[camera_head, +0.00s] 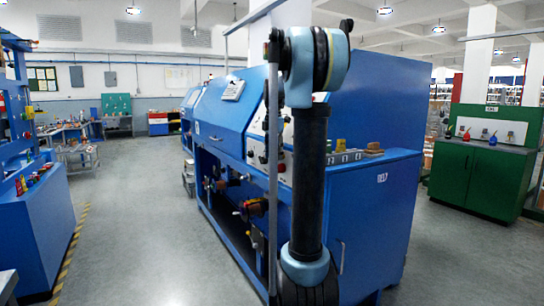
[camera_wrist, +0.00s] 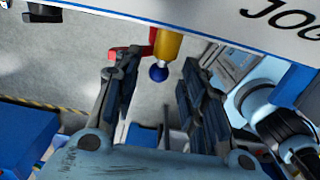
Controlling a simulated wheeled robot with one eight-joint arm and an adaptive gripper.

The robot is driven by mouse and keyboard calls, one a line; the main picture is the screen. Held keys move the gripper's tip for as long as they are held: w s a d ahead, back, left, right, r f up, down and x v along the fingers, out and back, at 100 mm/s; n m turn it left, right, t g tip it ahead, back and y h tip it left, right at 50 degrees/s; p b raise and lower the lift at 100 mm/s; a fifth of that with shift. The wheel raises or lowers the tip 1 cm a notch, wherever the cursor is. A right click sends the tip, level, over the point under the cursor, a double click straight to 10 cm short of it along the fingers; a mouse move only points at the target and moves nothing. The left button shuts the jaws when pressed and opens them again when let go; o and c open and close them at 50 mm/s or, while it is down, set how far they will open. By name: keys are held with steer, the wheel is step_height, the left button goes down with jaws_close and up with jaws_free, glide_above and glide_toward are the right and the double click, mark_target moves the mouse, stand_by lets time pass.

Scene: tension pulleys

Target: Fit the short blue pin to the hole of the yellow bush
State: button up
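In the wrist view, a yellow cylinder (camera_wrist: 167,46), which looks like the yellow bush, juts from under a white panel edge. A dark blue rounded piece (camera_wrist: 158,72) shows at its near end. I cannot tell whether this is the short blue pin or whether it sits in the hole. My gripper (camera_wrist: 155,75) is open, with its dark fingers apart on either side of the blue piece. No contact shows on the blue piece. In the head view my arm stands in front of the blue machine, and my gripper is not visible there.
A red part (camera_wrist: 127,53) lies close to the left fingertip. The white panel (camera_wrist: 215,28) with black lettering crosses the top of the wrist view. In the head view, the blue machine (camera_head: 385,95) stands close by, with small parts on its ledge. Grey floor (camera_head: 140,225) is clear at left.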

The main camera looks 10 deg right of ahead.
steer(key=shift+o, duration=0.2)
steer(key=shift+o, duration=1)
steer(key=shift+r, duration=0.1)
step_height(320, 180, up, 9)
stand_by(0.4)
steer(key=shift+s, duration=0.1)
stand_by(0.4)
steer(key=s+a+f+m+t, duration=0.1)
steer(key=s+a+f+m, duration=0.1)
steer(key=s+f+m, duration=0.8)
steer(key=s+a+f+m+t, duration=0.1)
steer(key=s+f+m, duration=1)
steer(key=s+f, duration=1.4)
steer(key=shift+s+a, duration=0.4)
steer(key=shift+a, duration=0.15)
